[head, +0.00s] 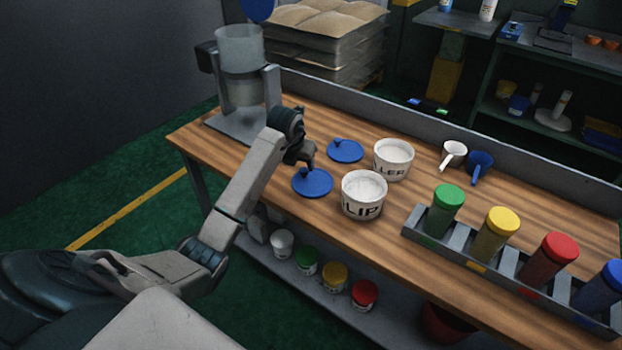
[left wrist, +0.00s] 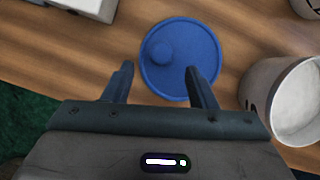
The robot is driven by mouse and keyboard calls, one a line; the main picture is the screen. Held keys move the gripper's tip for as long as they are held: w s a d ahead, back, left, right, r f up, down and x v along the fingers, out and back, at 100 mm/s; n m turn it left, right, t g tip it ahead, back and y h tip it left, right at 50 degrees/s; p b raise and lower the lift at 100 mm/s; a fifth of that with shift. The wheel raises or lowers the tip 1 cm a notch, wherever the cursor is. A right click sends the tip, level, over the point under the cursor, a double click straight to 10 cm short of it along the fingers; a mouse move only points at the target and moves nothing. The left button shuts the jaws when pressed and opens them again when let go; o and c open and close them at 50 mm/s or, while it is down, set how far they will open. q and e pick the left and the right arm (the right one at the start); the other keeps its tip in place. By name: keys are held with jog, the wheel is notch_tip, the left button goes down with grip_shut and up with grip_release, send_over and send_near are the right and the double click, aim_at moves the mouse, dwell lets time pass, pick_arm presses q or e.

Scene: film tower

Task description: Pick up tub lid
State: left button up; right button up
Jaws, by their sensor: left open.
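Two round blue tub lids lie flat on the wooden bench: the nearer lid (head: 318,185) and the farther lid (head: 345,151). My left gripper (head: 309,166) is open above the nearer lid. In the left wrist view, a blue lid (left wrist: 196,48) with a round knob (left wrist: 160,52) lies beyond and between the open fingers of the left gripper (left wrist: 158,82), and nothing is held. A white tub marked "LIP" (head: 362,207) stands right of the nearer lid, and a second white tub (head: 393,172) stands behind it. Both hold white powder. My right gripper is not in view.
A hopper on a stand (head: 240,75) is at the bench's left end. A white scoop (head: 452,153) and a blue scoop (head: 479,165) lie at the back. A grey rack (head: 412,222) holds several colour-capped jars at the right. Small paint tubs sit on the lower shelf.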

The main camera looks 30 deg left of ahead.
aim_at(303, 170)
pick_arm(q)
jog(key=p+x, duration=0.1)
jog(key=x, duration=0.4)
jog(key=shift+p, duration=0.4)
jog(key=c, duration=1.1)
